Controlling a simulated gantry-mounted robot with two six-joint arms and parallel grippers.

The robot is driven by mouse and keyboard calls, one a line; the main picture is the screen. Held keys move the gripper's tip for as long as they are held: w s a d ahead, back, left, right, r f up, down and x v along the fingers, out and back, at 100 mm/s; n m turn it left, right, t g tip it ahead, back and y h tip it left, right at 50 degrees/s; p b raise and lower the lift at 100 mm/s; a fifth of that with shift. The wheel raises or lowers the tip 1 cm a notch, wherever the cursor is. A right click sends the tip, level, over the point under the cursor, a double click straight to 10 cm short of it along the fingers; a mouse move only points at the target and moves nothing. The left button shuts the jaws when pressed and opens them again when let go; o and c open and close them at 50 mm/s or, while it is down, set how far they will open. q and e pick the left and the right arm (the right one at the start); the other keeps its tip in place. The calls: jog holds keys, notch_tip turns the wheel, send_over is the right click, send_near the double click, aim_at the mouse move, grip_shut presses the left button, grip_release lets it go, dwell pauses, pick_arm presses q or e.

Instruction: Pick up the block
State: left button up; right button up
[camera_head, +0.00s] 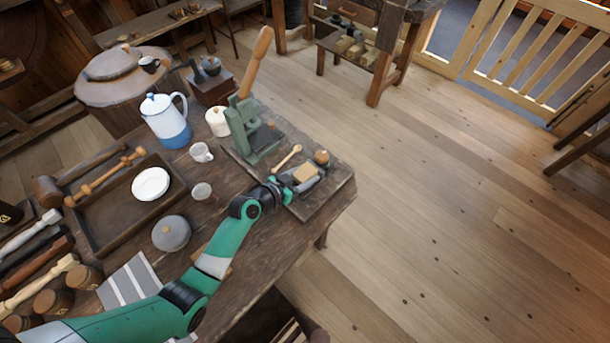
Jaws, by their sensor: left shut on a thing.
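A small light-wood block (306,172) is near the right end of the workbench, over a dark board (326,196). My left arm reaches in from the lower left, and its gripper (304,181) is at the block, shut on it. The fingers partly hide the block's lower sides. I cannot tell whether the block touches the board or is a little above it. My right gripper is not in view.
A green metal press (251,131) with a wooden handle stands just left of the block. A wooden spoon-like tool (287,157) and a round wooden knob (321,157) lie close by. Cups, a blue-white pot (166,122) and a tray (99,239) fill the bench's left. Floor is open at right.

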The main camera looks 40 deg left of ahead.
aim_at(305, 172)
pick_arm(q)
grip_shut()
jog(key=shift+r, duration=0.1)
notch_tip(305, 172, up, 9)
jog(key=p, duration=0.4)
jog(key=shift+r+p, duration=0.15)
jog(key=shift+p, duration=0.25)
jog(key=shift+r, duration=0.3)
